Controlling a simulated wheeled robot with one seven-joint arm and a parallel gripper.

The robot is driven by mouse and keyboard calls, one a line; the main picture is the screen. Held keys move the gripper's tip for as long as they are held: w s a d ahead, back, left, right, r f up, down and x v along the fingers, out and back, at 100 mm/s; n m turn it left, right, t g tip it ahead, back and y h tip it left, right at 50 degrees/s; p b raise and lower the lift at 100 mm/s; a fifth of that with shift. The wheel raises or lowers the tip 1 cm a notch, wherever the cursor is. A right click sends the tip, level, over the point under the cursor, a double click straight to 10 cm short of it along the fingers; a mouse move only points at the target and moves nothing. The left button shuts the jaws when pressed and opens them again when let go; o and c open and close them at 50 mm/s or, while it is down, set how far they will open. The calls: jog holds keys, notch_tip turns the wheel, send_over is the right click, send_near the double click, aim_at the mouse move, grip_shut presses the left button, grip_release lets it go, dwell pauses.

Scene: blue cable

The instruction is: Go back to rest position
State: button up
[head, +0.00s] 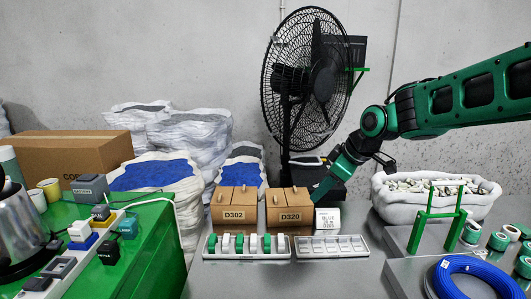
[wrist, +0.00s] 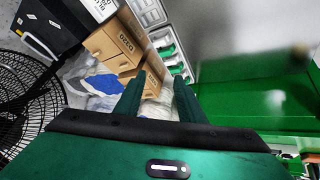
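My arm reaches in from the right in the head view. My gripper (head: 320,192) hangs at a downward tilt beside the D320 box (head: 289,216), above the white label box (head: 327,221). In the wrist view, my gripper (wrist: 157,88) shows two green fingers standing apart with nothing held between them. A coil of blue cable (head: 462,284) lies on the grey surface at the lower right, well away from my gripper.
A D302 box (head: 233,217) stands left of D320. Two white trays stand in front, one holding green and white pieces (head: 246,256). A black fan (head: 305,80) stands behind. A pebble-filled sack (head: 384,205) and green stand (head: 436,218) are right; a green-topped cabinet (head: 155,235) is left.

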jog(key=s+d+f+m+g+h, duration=0.25)
jog(key=s+d+m, duration=0.35)
jog(key=s+d, duration=0.55)
jog(key=s+d+f+m+g+h, duration=0.1)
jog(key=s+d+f+m+h, duration=0.15)
jog(key=s+d+m, duration=0.65)
jog(key=s+d+f+m+g, duration=0.1)
jog(key=s+d, duration=0.1)
jog(key=s, duration=0.6)
jog(key=s+d+f+m+y, duration=0.1)
jog(key=s+d+f+m, duration=0.1)
jog(key=s, duration=0.6)
jog(key=shift+s+d+g, duration=0.25)
jog(key=shift+s+g, duration=0.1)
jog(key=shift+c, duration=0.6)
